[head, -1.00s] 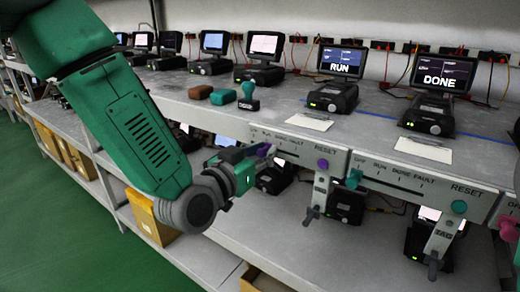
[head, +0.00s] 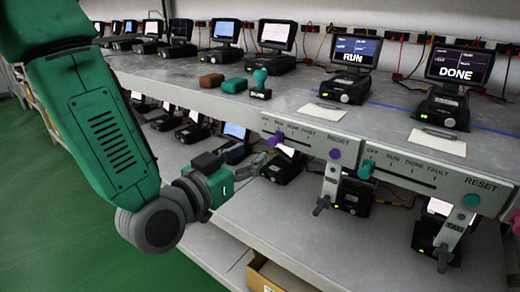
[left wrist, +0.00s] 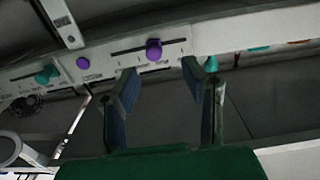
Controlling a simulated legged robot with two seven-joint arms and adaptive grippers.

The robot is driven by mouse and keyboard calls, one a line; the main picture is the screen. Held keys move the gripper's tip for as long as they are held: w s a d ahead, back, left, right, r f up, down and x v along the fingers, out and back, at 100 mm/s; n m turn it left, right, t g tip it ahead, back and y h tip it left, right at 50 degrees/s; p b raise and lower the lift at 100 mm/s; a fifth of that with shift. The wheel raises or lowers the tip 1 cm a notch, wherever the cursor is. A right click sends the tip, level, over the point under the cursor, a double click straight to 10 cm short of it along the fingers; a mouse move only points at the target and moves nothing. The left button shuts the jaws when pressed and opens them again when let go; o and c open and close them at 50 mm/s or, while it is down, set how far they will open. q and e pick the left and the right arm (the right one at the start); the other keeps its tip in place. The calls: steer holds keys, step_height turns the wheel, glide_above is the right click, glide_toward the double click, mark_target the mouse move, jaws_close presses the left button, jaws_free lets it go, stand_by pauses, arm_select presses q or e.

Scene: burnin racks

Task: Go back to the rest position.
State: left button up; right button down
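My left gripper (head: 262,162) is in front of the lower edge of the shelf's slider panel in the head view. In the left wrist view its two fingers (left wrist: 160,75) are spread with nothing between them. The purple slider knob (head: 275,139) is up and right of the fingertips in the head view. The knob (left wrist: 153,49) shows beyond the fingers in the left wrist view, apart from them. My right gripper is not in view.
The panel (head: 300,135) has OFF, RUN, DONE and FAULT marks, a purple RESET button (head: 335,153) and a hanging lever (head: 328,185). A second panel with a teal knob (head: 366,168) is to its right. RUN (head: 355,52) and DONE (head: 459,66) screens stand above. The green floor at left is clear.

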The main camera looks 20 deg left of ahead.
arm_select(q)
steer(key=shift+a, duration=0.35)
steer(key=shift+d, duration=0.15)
steer(key=s+a+f+g+y, duration=0.1)
steer(key=s+f+g, duration=0.2)
steer(key=f, duration=0.5)
steer(key=s+a+f+n+g+y, duration=0.1)
steer(key=s+a+f+g, duration=0.15)
steer(key=f, duration=0.45)
steer(key=s+f+g+y, duration=0.1)
steer(key=s+f+g, duration=0.2)
steer(key=f, duration=0.5)
steer(key=s+a+f+n+g+y, duration=0.1)
steer(key=s+a+f+g, duration=0.3)
steer(key=s+f, duration=0.3)
steer(key=s+a+f+n+g+y, duration=0.1)
steer(key=s+a+f+g, duration=0.3)
steer(key=s, duration=0.9)
step_height(320, 180, down, 3)
steer(key=shift+f+y, duration=0.15)
steer(key=shift+y, duration=0.45)
